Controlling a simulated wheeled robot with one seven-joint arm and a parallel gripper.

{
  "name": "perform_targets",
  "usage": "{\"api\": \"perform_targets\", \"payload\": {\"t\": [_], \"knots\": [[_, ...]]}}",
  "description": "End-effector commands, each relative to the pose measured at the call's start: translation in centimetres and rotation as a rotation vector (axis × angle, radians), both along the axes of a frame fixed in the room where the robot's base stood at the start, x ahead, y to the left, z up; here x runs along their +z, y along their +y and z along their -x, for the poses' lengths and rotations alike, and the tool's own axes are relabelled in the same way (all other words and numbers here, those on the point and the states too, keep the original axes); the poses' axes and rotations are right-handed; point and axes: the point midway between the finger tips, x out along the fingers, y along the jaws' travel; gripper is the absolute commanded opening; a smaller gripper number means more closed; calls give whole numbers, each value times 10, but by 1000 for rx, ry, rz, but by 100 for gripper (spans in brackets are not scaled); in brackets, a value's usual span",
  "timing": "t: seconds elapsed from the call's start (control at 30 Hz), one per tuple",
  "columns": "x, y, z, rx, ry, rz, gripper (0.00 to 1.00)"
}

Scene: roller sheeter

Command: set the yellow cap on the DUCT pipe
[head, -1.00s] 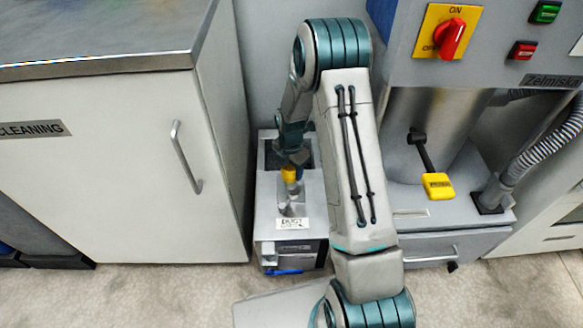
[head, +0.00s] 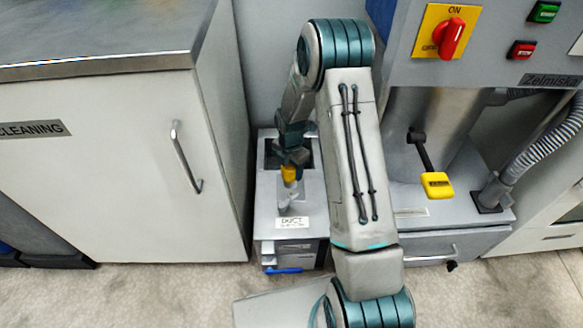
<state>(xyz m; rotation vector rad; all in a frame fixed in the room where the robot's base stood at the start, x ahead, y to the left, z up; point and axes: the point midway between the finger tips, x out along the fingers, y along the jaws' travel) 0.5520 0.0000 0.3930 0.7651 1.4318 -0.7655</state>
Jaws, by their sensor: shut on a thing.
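My gripper (head: 290,162) points down over the grey box between the cabinet and the machine. It is shut on the yellow cap (head: 289,173), which shows just below the fingers. The short grey DUCT pipe (head: 286,207) stands on top of the box, behind its white DUCT label (head: 292,223). In the picture the cap is at or just above the pipe's upper end. I cannot tell whether they touch.
A white cabinet (head: 120,180) with a metal handle stands close on the left. The machine (head: 440,110) stands on the right, with a yellow-ended lever (head: 437,185) and a ribbed hose (head: 545,145). A dark opening lies in the box top behind the pipe.

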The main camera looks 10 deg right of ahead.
Motion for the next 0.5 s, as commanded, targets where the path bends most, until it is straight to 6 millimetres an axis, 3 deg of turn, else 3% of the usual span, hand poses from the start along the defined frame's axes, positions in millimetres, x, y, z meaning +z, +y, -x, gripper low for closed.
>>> {"api": "perform_targets", "payload": {"t": [0.5], "knots": [[-13,0,0,0,-1,-1,29]]}}
